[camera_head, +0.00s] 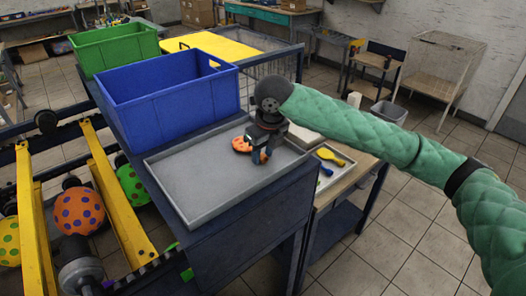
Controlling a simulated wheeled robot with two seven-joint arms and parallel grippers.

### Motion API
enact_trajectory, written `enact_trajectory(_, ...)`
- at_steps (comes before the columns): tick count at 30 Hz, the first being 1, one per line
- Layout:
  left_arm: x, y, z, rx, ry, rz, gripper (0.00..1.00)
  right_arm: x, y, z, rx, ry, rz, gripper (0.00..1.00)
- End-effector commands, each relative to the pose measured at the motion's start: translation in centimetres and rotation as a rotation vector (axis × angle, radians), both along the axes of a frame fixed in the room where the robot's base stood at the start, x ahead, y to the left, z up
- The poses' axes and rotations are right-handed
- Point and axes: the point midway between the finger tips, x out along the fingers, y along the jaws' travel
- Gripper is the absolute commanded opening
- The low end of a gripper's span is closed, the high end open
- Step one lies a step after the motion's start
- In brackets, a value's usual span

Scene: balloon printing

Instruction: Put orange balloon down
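The orange balloon (241,145) is at the grey tray (192,190), toward the tray's back right part. My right gripper (259,157) points down into the tray, right at the balloon. Part of the balloon shows left of the fingers and a bit of orange shows by the fingertips. The fingers hide the rest, so I cannot tell whether they grip it or whether it rests on the tray floor. My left gripper is not in view.
A blue bin (165,105) and a green bin (115,47) stand behind the tray. Inflated spotted balloons, one orange (79,211), sit in the yellow-barred machine at left. The tray's front left is bare.

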Motion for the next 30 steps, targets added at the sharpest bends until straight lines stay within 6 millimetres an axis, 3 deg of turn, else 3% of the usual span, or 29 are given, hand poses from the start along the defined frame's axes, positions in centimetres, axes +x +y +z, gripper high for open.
enact_trajectory(15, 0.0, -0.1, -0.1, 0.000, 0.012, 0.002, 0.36, -0.1, -0.1, 1.1, -0.001, -0.003, 0.001, 0.44)
enact_trajectory(30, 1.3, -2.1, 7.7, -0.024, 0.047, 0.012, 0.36, -1.5, -1.0, 9.4, 0.000, -0.004, 0.001, 0.44)
